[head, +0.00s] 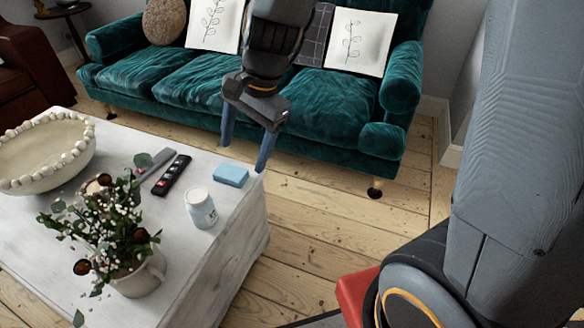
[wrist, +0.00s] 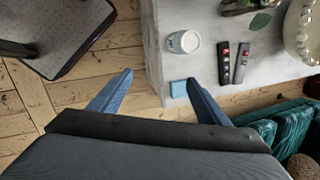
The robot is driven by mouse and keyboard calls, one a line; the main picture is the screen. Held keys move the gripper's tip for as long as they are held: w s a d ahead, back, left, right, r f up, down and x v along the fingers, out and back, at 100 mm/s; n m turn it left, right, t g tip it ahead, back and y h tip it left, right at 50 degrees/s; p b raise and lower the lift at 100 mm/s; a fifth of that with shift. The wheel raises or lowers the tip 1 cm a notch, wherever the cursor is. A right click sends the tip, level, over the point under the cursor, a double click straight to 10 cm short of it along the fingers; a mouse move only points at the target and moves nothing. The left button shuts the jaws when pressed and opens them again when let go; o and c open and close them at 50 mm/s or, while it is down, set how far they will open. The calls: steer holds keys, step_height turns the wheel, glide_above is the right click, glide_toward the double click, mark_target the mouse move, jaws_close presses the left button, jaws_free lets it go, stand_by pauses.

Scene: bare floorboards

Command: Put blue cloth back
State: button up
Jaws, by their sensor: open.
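The blue cloth (head: 231,174) is a small, light blue, flat block shape lying on the white table (head: 190,285), close to the edge that faces the sofa. It also shows in the wrist view (wrist: 178,89), just left of the right fingertip. My gripper (head: 245,155) is open with nothing between its blue fingers. In the head view its fingertips appear just beyond and around the cloth. In the wrist view the gripper (wrist: 160,78) has one finger over the floor and the other by the table edge. I cannot tell the exact height gap.
On the table are a white jar (head: 201,208), two dark remotes (head: 173,175), a flower pot (head: 138,275) and a beaded bowl (head: 45,160). A teal sofa (head: 190,92) with cushions stands behind. Bare floorboards (head: 320,205) are clear right of the table.

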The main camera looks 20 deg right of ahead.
steer(key=s+d+r+n+h, duration=0.1)
steer(key=s+d+r+n, duration=0.1)
steer(key=s+n, duration=0.4)
steer(key=s+d+r+n+h, duration=0.1)
steer(key=s+d+r+n, duration=0.1)
steer(key=s+d+n, duration=0.3)
steer(key=s+n, duration=0.1)
steer(key=s, duration=0.2)
steer(key=shift+r+n+g, duration=0.25)
steer(key=shift+n+g, duration=0.05)
steer(key=shift+g, duration=0.1)
steer(key=d+r+m+h+p, duration=0.1)
steer(key=d+r+p, duration=0.6)
steer(key=p, duration=0.7)
steer(key=shift+d+r+m, duration=0.15)
steer(key=shift+d+m, duration=0.4)
steer(key=shift+m, duration=0.25)
steer(key=shift+s, duration=0.1)
